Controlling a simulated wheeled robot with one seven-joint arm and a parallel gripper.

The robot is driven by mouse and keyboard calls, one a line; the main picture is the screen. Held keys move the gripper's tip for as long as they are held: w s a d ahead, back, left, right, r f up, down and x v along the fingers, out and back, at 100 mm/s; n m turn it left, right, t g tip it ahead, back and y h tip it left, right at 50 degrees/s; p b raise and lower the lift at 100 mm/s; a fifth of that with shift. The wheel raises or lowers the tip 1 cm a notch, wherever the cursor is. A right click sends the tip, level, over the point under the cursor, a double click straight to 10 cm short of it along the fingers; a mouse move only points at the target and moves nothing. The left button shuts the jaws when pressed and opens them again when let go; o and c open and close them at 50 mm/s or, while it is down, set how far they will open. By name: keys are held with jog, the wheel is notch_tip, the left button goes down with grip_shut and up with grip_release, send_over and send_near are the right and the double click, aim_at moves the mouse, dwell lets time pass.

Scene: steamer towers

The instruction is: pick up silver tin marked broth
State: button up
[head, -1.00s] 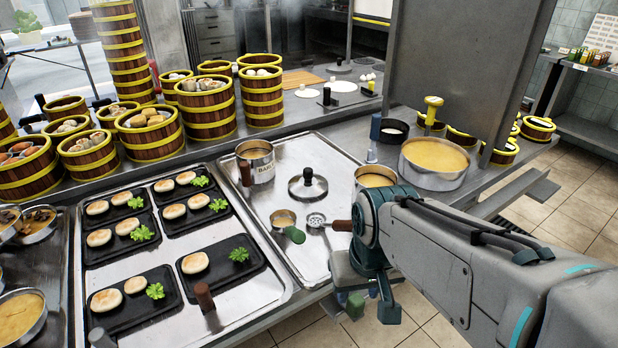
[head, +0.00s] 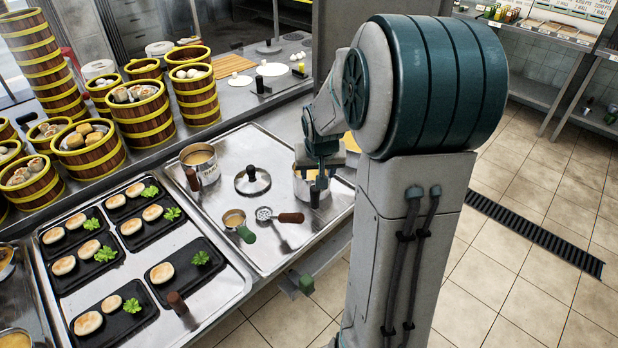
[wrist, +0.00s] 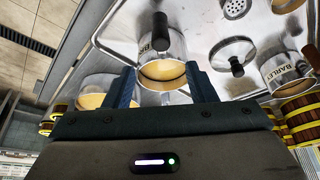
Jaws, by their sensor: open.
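A silver tin (head: 308,188) with yellow-brown contents stands at the right side of the metal tray, partly hidden by my gripper. In the wrist view the same tin (wrist: 160,48) has a dark handle and lies between my open fingers. Contact is not clear. Another silver tin (head: 201,168) stands left on the tray; it reads BARLEY in the wrist view (wrist: 290,72).
A lid with a black knob (head: 252,181), a small green-handled cup (head: 235,220) and a slotted ladle (head: 270,216) lie on the tray (head: 240,144). Bamboo steamers (head: 140,112) stand at the left.

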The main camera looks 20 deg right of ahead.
aim_at(315, 190)
jog(key=x, duration=1.3)
jog(key=shift+a, duration=0.15)
grip_shut()
